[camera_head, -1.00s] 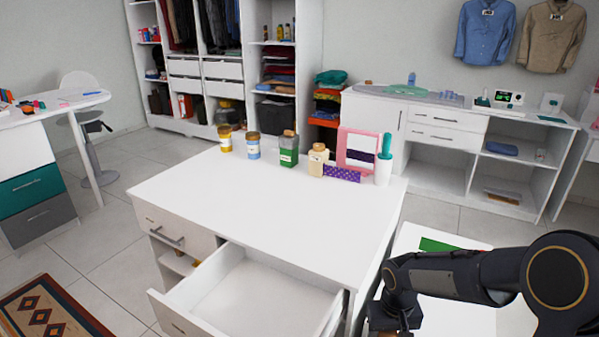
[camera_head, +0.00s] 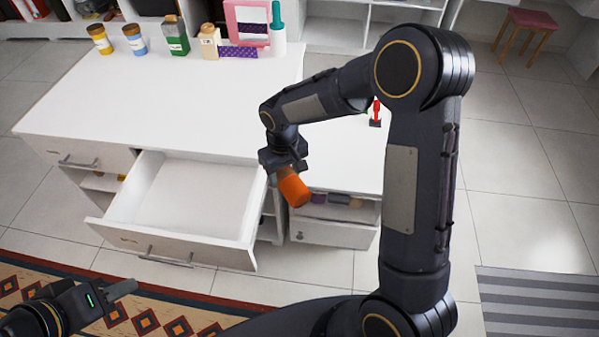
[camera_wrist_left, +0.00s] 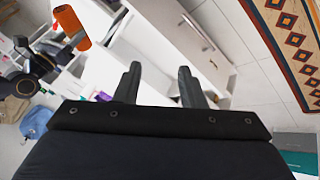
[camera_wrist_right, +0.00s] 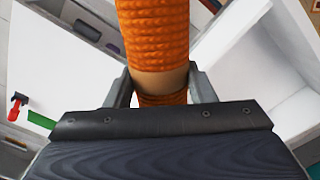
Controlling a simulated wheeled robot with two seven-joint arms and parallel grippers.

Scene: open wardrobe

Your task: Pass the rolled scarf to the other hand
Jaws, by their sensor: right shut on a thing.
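The rolled scarf is an orange knitted roll with a tan band. In the head view the scarf (camera_head: 292,187) hangs tilted in front of the white desk, to the right of the open drawer. My right gripper (camera_head: 281,168) is shut on it; in the right wrist view the scarf (camera_wrist_right: 155,45) stands between the two fingers (camera_wrist_right: 160,90). In the left wrist view the scarf (camera_wrist_left: 70,24) shows at upper left, apart from the left fingers. My left gripper (camera_head: 125,288) is at lower left in the head view, over the rug. Its fingers (camera_wrist_left: 158,85) are spread and empty.
The open drawer (camera_head: 188,200) of the white desk (camera_head: 180,105) juts out between my grippers. Jars, a pink frame (camera_head: 247,22) and a bottle stand along the desk's back edge. A patterned rug (camera_head: 150,315) lies in front.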

